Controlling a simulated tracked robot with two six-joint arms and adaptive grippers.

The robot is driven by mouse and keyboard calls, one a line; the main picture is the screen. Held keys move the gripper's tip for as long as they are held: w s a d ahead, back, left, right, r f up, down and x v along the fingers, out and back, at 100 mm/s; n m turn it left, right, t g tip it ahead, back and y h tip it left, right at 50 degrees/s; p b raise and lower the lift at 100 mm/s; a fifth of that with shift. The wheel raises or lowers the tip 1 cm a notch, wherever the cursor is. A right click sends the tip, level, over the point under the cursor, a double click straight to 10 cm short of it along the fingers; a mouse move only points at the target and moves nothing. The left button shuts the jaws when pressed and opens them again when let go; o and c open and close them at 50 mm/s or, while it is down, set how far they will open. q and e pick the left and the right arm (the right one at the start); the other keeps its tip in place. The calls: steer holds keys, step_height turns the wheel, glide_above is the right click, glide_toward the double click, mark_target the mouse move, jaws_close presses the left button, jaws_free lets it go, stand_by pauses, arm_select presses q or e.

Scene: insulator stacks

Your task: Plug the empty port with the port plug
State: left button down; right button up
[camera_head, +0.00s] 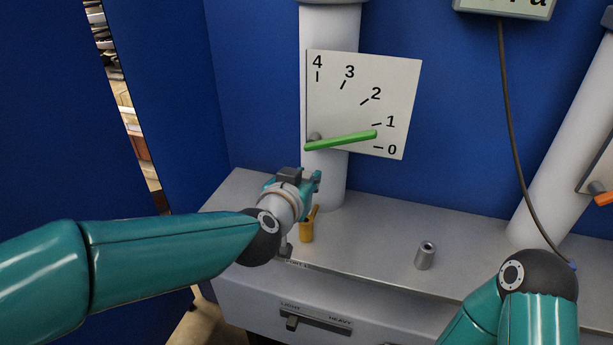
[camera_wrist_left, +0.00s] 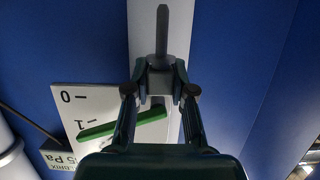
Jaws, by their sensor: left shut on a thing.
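My left gripper (camera_head: 312,184) is above the grey bench's left part, in front of the white column. In the left wrist view its two fingers (camera_wrist_left: 160,92) are closed on a grey piece, which I take for the port plug (camera_wrist_left: 161,42), a block with a long narrow pin. In the head view the gripper mostly hides this piece. A yellow fitting (camera_head: 306,230) stands on the bench just below the gripper. A short grey metal cylinder (camera_head: 425,256) with a dark hole on top stands to the right. I cannot tell which is the empty port. My right gripper is out of view.
A white dial plate (camera_head: 398,85) with a green pointer (camera_head: 345,140) is on the column behind the gripper. A slider marked LIGHT and HEAVY (camera_head: 292,322) is on the bench front. A cable (camera_head: 508,110) hangs at right. The bench (camera_head: 375,235) between fitting and cylinder is clear.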

arm_select(q)
steer(key=shift+f+b, duration=1.05)
steer(key=shift+f, duration=0.55)
steer(key=shift+p, duration=0.45)
stand_by(0.5)
steer(key=shift+f+b, duration=2.15)
steer(key=shift+f, duration=0.35)
steer(key=c, duration=0.9)
jaws_free()
steer(key=shift+s, duration=0.1)
steer(key=v, duration=1.2)
